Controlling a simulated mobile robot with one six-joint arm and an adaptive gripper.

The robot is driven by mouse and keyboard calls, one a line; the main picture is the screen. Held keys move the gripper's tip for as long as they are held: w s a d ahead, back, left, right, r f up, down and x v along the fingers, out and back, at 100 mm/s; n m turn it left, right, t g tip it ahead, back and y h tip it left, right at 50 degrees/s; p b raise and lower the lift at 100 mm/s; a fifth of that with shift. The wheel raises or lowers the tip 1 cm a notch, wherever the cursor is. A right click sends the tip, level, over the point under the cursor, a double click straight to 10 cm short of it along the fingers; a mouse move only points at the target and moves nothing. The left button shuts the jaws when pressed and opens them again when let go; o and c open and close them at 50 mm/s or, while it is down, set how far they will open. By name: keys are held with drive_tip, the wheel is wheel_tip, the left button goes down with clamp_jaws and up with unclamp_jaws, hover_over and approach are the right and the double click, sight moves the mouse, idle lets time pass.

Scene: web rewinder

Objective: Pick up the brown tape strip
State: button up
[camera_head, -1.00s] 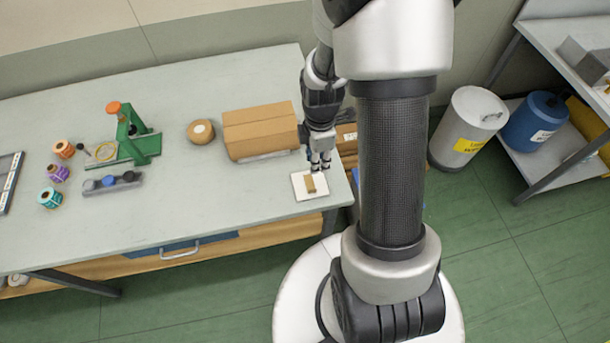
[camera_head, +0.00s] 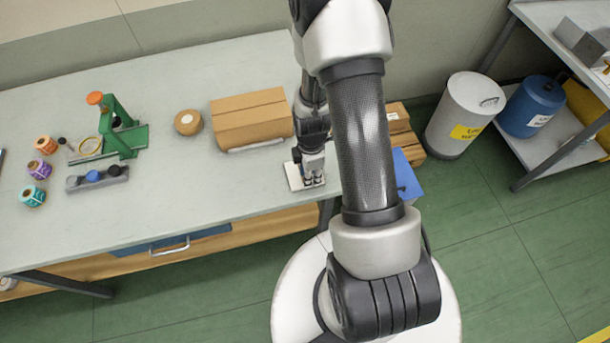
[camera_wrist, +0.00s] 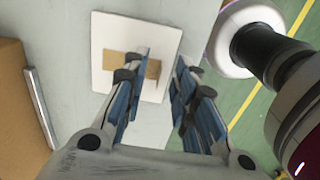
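The brown tape strip (camera_wrist: 116,58) lies flat across a white square pad (camera_wrist: 106,28) in the wrist view. My gripper (camera_wrist: 162,59) is open above the pad. Its left finger overlaps the middle of the strip in this view, and the strip's right end shows between the fingers. I cannot tell whether the fingertips touch the pad. In the head view my gripper (camera_head: 314,180) is over the white pad (camera_head: 294,182) near the table's front right corner, and it hides the strip there.
A cardboard box (camera_head: 250,120) stands close to the left of my gripper. A tape roll (camera_head: 188,122), a green dispenser (camera_head: 122,128) and several coloured rolls are farther left on the table (camera_head: 180,205). A blue box (camera_head: 405,178) is beyond the right edge.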

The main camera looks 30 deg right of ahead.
drive_tip(key=shift+f, duration=0.25)
drive_tip(key=shift+c, duration=0.3)
clamp_jaws()
drive_tip(key=shift+r, duration=0.1)
